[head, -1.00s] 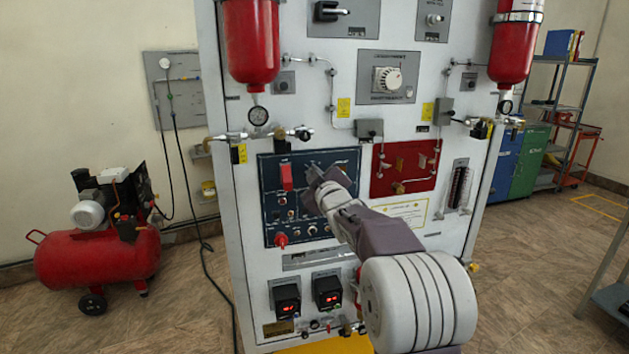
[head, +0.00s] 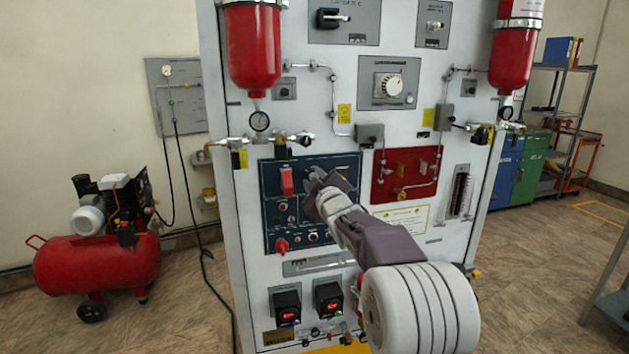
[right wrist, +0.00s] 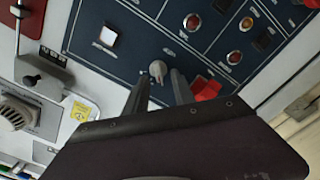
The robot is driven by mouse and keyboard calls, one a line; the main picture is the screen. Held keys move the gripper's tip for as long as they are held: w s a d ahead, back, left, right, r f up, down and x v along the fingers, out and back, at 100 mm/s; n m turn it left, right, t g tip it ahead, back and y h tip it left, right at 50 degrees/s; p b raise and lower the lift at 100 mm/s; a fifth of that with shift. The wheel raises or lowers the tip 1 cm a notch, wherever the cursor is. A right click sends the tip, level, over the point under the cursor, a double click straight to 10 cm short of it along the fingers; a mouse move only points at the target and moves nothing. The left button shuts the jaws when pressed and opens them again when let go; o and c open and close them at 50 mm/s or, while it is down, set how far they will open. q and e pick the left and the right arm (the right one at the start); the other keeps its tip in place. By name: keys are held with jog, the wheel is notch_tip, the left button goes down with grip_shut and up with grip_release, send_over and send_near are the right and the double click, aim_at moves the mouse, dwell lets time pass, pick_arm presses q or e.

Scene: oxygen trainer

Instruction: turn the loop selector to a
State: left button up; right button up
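A small light-grey pointer knob (right wrist: 158,70), which looks like the loop selector, sits on the dark blue control panel (right wrist: 140,62) in the right wrist view. In the head view my right gripper (head: 313,180) is in front of that panel's upper middle and largely hides the knob. In the right wrist view the two fingers of my right gripper (right wrist: 159,88) are apart, one on each side of the knob. I cannot tell whether either finger touches it. The printed labels around the knob are too small to read. My left gripper is in neither view.
A red switch (right wrist: 205,88) is close beside one finger; it also shows in the head view (head: 287,181). A pale square button (right wrist: 107,36) and several lamps share the panel. A red panel (head: 390,187) is to the right, and pipes with valves (head: 282,139) run above.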

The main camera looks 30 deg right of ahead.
jog(key=shift+s, duration=0.1)
jog(key=v, duration=0.9)
jog(key=shift+b, duration=0.3)
